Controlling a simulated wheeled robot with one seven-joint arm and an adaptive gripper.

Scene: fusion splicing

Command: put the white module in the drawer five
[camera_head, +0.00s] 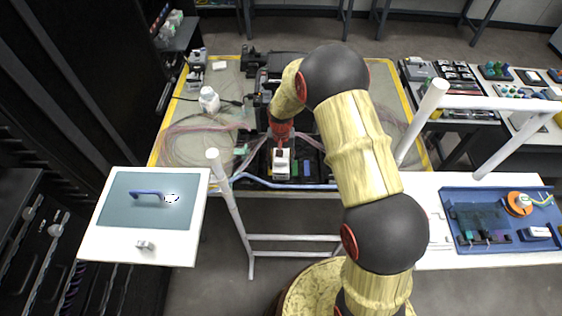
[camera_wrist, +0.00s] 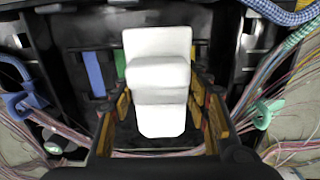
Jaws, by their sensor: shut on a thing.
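The white module (camera_wrist: 160,80) is between the fingers of my gripper (camera_wrist: 160,112) in the wrist view. The gripper is shut on it, with the yellow-edged fingers along both sides. In the head view the white module (camera_head: 281,163) is below my red wrist, over a dark tray (camera_head: 312,165) at the table's near edge. I cannot tell whether the module touches the tray. No drawer marked five can be made out. Dark cabinets with handles stand at the left (camera_head: 40,225).
A blue cable (camera_head: 300,186) runs along the table's front edge. Thin coloured wires (camera_wrist: 275,90) lie beside the tray. A white rail (camera_head: 232,210) stands in front. A blue tray (camera_head: 500,215) is at right.

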